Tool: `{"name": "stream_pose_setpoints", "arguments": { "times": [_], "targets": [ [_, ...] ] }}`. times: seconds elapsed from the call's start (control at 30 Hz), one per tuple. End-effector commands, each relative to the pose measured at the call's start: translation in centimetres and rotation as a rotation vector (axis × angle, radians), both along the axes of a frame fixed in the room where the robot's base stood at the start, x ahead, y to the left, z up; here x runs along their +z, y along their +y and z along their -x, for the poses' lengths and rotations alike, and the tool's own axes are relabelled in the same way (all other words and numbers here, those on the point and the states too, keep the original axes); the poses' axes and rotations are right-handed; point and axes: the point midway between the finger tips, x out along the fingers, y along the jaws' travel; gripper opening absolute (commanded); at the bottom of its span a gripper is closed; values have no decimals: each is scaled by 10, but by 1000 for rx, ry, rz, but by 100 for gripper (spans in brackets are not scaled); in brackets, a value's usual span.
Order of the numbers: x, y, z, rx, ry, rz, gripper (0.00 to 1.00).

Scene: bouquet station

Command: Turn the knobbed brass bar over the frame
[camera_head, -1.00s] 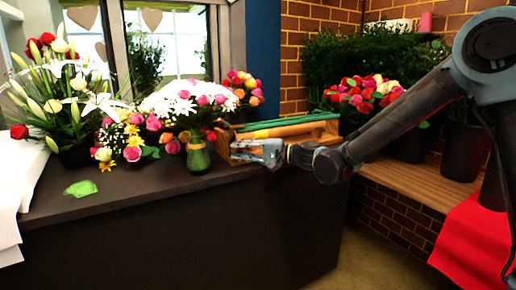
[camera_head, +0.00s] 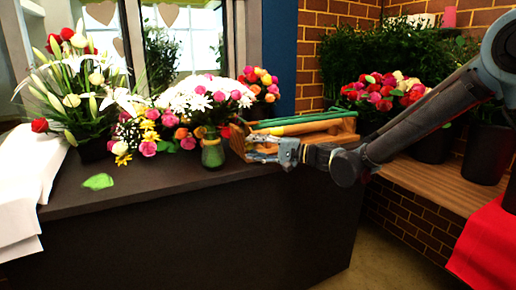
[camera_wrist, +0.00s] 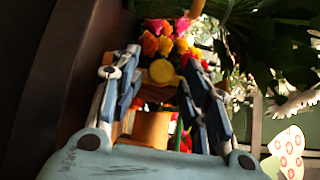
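A wooden frame (camera_head: 238,142) stands near the counter's front edge, with long green rods (camera_head: 300,123) across its top. My gripper (camera_head: 272,150) is at the front left part of this frame, level with it, and hides some of it. In the wrist view my gripper (camera_wrist: 160,82) has its two fingers spread apart. A round yellow knob (camera_wrist: 161,71) shows between the fingertips, with an orange-brown piece (camera_wrist: 152,128) nearer the palm. I see no finger clearly touching the knob. I cannot make out the rest of the brass bar.
A green glass vase (camera_head: 212,152) stands left of the frame, with bouquets (camera_head: 200,100) close behind. The dark counter (camera_head: 150,185) is clear in front. A wooden bench (camera_head: 440,185) is at right.

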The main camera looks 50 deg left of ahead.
Motion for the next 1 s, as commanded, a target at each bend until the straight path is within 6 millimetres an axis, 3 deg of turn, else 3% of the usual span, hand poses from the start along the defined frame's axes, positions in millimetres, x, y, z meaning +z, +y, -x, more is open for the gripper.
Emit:
{"name": "stream_pose_setpoints", "arguments": {
  "times": [0.43,1.0],
  "targets": [
    [0,-8,-6,-3,0,0,43],
    [-1,-69,-36,-1,1,0,43]
  ]
}}
